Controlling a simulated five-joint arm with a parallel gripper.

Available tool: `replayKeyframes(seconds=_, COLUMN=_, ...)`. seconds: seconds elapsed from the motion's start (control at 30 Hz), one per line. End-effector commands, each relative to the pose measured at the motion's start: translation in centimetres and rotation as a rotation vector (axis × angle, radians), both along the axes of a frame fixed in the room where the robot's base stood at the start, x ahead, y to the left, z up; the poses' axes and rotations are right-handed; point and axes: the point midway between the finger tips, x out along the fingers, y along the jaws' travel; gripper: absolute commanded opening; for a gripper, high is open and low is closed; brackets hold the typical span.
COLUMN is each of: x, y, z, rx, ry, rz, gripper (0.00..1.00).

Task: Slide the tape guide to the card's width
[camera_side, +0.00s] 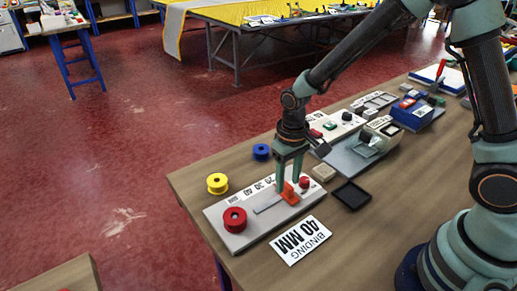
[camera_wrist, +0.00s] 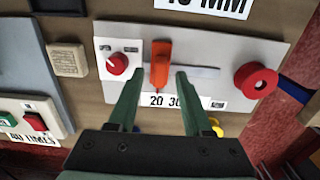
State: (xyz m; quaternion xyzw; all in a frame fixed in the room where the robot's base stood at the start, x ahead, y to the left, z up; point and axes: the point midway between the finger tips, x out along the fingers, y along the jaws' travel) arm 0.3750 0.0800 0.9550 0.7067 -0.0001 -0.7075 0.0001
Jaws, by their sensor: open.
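The orange tape guide (camera_side: 289,195) sits on a slot in a pale grey plate (camera_side: 232,244), near the slot's end beside a small red knob. In the wrist view the guide (camera_wrist: 160,63) stands close to the 20 mark of a white number strip (camera_wrist: 168,99); my right finger hides part of the strip. The white card (camera_side: 300,241) reads BINDING 40 MM and lies flat at the plate's front edge; its edge also shows in the wrist view (camera_wrist: 212,5). My gripper (camera_side: 289,183) is open, its fingertips on either side of the guide (camera_wrist: 157,76), with gaps visible.
A red spool (camera_side: 235,219) stands at the plate's far end from the knob (camera_wrist: 117,64). A yellow spool (camera_side: 217,183) and a blue spool (camera_side: 261,152) stand behind. A black tray (camera_side: 351,195) and a beige block (camera_side: 324,173) lie to the right.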

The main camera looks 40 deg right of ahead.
Motion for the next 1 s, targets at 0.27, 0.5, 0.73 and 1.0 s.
replayKeyframes(seconds=0.27, x=0.01, y=0.0, z=-0.78, rx=0.0, ry=-0.001, rz=0.0, gripper=0.5)
replayKeyframes(seconds=0.5, x=0.01, y=0.0, z=-0.74, rx=0.0, ry=-0.001, rz=0.0, gripper=0.12)
replayKeyframes(seconds=0.73, x=0.02, y=-0.01, z=-0.72, rx=0.0, ry=-0.001, rz=0.0, gripper=0.0)
replayKeyframes(seconds=1.0, x=0.02, y=-0.01, z=-0.7, rx=0.0, ry=-0.001, rz=0.0, gripper=0.0)
